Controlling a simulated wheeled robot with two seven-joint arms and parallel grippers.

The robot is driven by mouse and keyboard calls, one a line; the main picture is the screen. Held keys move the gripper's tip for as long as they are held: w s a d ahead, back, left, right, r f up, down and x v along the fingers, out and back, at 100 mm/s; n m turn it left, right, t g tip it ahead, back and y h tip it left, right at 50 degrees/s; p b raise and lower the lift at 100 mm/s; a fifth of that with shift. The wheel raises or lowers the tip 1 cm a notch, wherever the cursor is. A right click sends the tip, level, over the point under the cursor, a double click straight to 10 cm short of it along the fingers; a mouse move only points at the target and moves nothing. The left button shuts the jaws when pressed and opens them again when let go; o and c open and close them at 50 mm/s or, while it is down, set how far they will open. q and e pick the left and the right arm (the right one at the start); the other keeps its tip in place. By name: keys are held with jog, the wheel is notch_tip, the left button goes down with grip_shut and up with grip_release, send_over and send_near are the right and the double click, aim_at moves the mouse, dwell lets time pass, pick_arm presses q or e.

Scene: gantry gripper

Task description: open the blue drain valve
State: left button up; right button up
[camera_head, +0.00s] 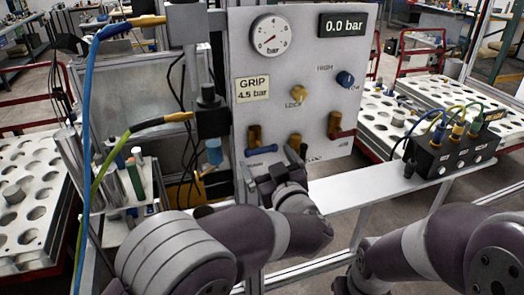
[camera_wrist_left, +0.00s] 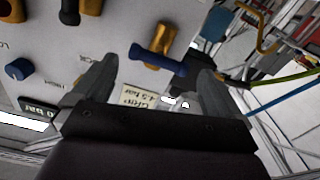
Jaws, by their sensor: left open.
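The blue drain valve has a brass body (camera_head: 254,135) and a blue lever (camera_head: 262,150) at the lower left of the grey panel. The lever lies roughly level, across the upright body. In the left wrist view the blue lever (camera_wrist_left: 158,60) shows between and beyond my open fingers, crosswise to its brass body (camera_wrist_left: 166,38). My left gripper (camera_head: 283,172) is just below and right of the valve in the head view; it also shows in the left wrist view (camera_wrist_left: 157,68), with nothing between its fingers. Contact with the lever cannot be told. My right gripper is out of view.
Close right of the blue lever is a black-levered valve (camera_head: 295,142); a red-levered valve (camera_head: 336,122) is farther right. The panel also has a gauge (camera_head: 270,36), a display (camera_head: 342,24) reading 0.0 bar, a yellow knob (camera_head: 298,93) and a blue knob (camera_head: 345,79).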

aim_at(262, 150)
pick_arm(q)
jog(key=x, duration=0.4)
jog(key=shift+w, duration=0.1)
jog(key=c, duration=0.7)
